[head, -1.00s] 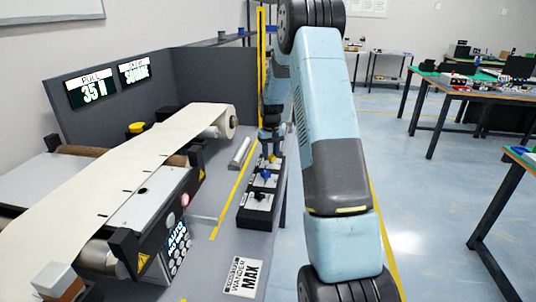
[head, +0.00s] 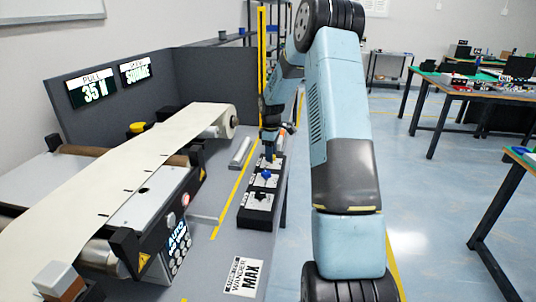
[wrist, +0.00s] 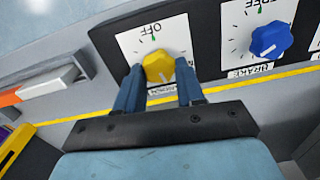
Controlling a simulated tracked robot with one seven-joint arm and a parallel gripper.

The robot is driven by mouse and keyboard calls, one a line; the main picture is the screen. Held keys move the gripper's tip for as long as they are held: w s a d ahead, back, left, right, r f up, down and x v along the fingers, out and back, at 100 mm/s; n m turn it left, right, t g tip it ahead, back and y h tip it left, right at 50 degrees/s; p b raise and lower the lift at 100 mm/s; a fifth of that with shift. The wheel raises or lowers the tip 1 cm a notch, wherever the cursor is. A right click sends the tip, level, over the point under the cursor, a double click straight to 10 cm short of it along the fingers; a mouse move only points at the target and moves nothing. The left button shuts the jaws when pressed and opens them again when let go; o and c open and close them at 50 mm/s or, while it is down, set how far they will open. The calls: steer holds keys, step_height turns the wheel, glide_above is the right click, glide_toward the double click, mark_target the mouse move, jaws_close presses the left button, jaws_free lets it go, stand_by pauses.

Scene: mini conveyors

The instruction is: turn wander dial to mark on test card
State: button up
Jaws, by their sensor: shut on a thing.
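The yellow dial (wrist: 157,66) is on a white plate (wrist: 137,40) in the wrist view, with "OFF" printed in the upper part and small tick marks around it. A small dark pointer mark shows on the dial's lower edge. The label below it is partly hidden by my fingers. My gripper (wrist: 158,80) is shut on the yellow dial, one blue finger on each side. In the head view my gripper (head: 270,157) is at the far end of the dial row. The test card (head: 244,277) lies in front and reads "WANDER MAX".
A blue dial (wrist: 270,40) labelled "BRAKE" sits right of the yellow one in the wrist view. Another dial (head: 260,196) is nearest in the row. The conveyor (head: 125,165) with its cream web stands left. Two displays (head: 135,71) read "35 N" and "SQUARE".

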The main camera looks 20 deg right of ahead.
steer(key=n, duration=0.5)
steer(key=shift+w+d+r, duration=0.1)
steer(key=shift+d, duration=0.15)
steer(key=shift+n, duration=2)
steer(key=shift+a, duration=0.1)
steer(key=o, duration=1)
steer(key=shift+o, duration=0.2)
steer(key=shift+a, duration=0.1)
step_height(320, 180, up, 14)
steer(key=shift+f, duration=0.25)
